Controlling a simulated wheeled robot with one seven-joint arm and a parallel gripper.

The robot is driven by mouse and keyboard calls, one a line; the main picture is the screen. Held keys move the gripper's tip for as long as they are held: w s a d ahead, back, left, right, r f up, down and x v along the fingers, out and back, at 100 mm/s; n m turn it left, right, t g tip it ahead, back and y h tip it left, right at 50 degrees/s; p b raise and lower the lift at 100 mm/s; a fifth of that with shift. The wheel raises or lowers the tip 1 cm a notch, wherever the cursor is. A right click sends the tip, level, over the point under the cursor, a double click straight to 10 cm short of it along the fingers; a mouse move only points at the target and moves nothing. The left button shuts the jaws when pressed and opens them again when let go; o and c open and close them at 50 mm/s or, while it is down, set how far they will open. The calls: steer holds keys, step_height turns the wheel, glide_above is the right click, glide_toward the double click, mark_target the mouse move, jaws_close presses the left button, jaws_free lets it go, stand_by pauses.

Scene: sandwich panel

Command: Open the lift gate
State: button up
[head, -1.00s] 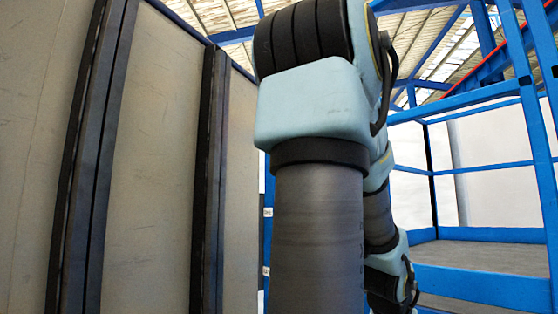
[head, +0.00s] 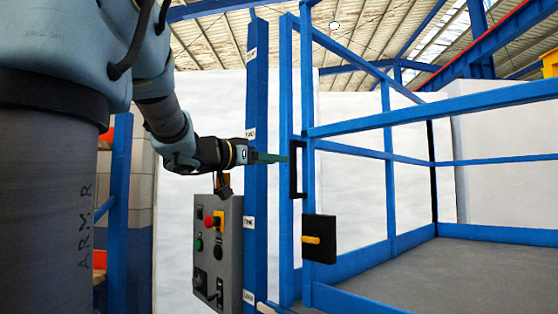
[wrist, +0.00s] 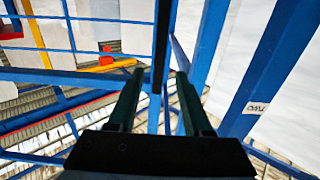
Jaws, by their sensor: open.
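The lift gate (head: 306,100) is a blue tubular frame that looks closed beside a blue post (head: 257,150). A black vertical handle (head: 297,168) is on its near upright. A black latch box with a yellow knob (head: 311,239) sits lower on the gate. My gripper (head: 286,158) points right, with its dark green fingers reaching to the handle. In the wrist view my gripper (wrist: 158,74) is open, and the black handle (wrist: 161,35) lines up between the fingertips. I cannot tell whether the fingers touch it.
A grey control box (head: 218,250) with a red button and a green one hangs below my wrist, left of the post. Blue shelving (head: 118,205) stands at the left. Behind the gate is a grey platform floor (head: 470,270) with blue rails.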

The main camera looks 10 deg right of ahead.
mark_target(296, 162)
steer(key=p+x, duration=0.2)
steer(key=x, duration=0.8)
steer(key=shift+w+d, duration=0.1)
steer(key=shift+d, duration=0.05)
jaws_close()
steer(key=shift+f, duration=0.1)
stand_by(1.0)
